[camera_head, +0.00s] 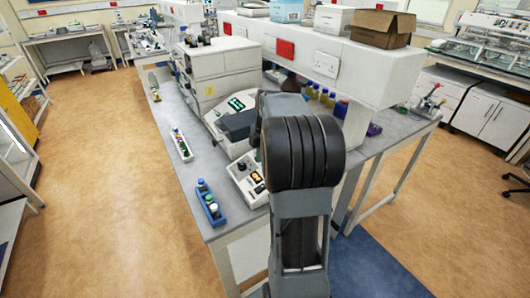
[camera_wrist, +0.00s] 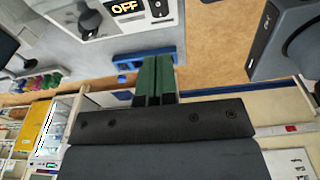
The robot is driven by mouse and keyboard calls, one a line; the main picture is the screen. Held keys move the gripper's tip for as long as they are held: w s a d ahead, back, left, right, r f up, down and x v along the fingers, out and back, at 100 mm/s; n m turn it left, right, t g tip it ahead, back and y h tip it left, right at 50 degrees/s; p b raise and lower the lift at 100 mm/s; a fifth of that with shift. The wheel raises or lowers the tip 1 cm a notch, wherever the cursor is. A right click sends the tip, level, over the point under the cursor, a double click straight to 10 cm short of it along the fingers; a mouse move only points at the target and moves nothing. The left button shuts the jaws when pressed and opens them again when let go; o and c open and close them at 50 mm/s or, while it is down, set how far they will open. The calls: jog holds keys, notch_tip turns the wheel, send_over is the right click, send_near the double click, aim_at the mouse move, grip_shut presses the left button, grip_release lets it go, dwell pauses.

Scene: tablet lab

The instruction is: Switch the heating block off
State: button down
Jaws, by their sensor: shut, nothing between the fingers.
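The heating block (camera_head: 246,184) is a white unit near the front edge of the bench, partly hidden by my arm. A small lit display shows on it. In the wrist view, the white panel of the heating block (camera_wrist: 70,10) is cut off by the top edge, with an orange display (camera_wrist: 125,7) reading OFF and a dark switch or knob (camera_wrist: 159,8) beside it. My gripper (camera_wrist: 158,60) has green fingers, shut together and empty. Its tips are below the panel in the picture and appear apart from it. In the head view my arm hides most of the gripper.
A blue rack (camera_head: 211,207) with vials stands left of the block at the bench edge. A white rack (camera_head: 181,146) with vials lies farther back. A device with a green display (camera_head: 237,103) stands behind the block. The floor to the left is clear.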

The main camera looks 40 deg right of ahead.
jog(key=shift+d+r, duration=0.25)
jog(key=shift+r, duration=0.5)
jog(key=s+a+m+t, duration=0.1)
jog(key=s+a+m, duration=0.3)
jog(key=a, duration=0.3)
jog(key=s+a+m+t+h, duration=0.1)
jog(key=s+a+m+t, duration=0.1)
jog(key=s+a+m, duration=0.2)
jog(key=s+a+m+t, duration=0.1)
jog(key=s+a+m, duration=0.3)
jog(key=a+m, duration=0.4)
jog(key=a, duration=0.3)
jog(key=shift+s+r+m, duration=0.15)
jog(key=shift+r+m, duration=0.15)
jog(key=shift+r, duration=0.05)
